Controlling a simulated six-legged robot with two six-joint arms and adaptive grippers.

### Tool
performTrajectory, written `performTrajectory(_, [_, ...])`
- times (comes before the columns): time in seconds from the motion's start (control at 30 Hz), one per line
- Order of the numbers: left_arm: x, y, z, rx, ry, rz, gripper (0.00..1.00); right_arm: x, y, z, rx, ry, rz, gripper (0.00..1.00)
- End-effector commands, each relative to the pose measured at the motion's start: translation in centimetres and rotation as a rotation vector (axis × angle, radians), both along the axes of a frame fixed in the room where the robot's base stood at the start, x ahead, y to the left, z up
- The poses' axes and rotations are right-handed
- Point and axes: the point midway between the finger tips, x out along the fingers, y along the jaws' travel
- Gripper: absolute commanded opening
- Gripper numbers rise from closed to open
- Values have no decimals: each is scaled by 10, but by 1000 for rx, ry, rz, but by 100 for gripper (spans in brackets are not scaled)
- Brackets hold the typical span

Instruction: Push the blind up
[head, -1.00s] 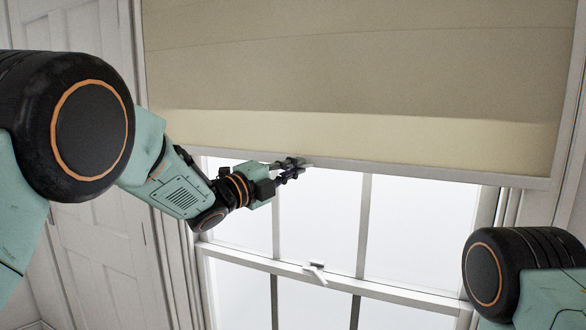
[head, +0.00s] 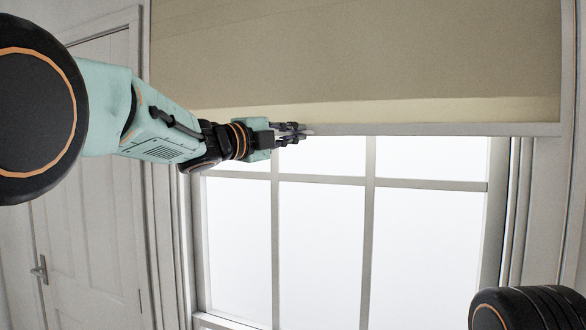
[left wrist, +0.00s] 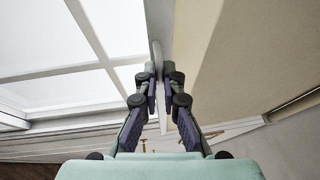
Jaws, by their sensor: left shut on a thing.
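The beige blind (head: 360,60) hangs over the upper part of a window. Its pale bottom bar (head: 440,129) runs across above the glass panes. My left gripper (head: 300,131) is shut on the bottom bar, left of its middle. In the left wrist view the two fingers (left wrist: 160,82) close around the bar (left wrist: 161,38), with the blind's cloth (left wrist: 235,55) to the right. My right gripper is out of view; only a dark joint of my right arm shows at the lower right.
The window (head: 320,235) with white bars fills the middle below the blind. A white panelled door (head: 85,230) with a handle (head: 40,269) stands at the left. The space in front of the lower window is clear.

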Motion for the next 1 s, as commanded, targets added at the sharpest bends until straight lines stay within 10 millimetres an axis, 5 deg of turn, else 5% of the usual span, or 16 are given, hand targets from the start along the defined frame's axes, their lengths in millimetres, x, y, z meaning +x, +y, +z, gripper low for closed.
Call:
performTrajectory(0.3, [-1, 0, 42, 0, -4, -1, 0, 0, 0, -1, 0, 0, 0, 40])
performTrajectory(0.77, [-1, 1, 47, -1, -2, 3, 0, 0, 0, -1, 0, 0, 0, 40])
performTrajectory(0.8, [-1, 1, 47, -1, -2, 3, 9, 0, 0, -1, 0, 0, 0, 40])
performTrajectory(1.0, [0, 1, 47, -1, -2, 3, 26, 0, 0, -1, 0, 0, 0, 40])
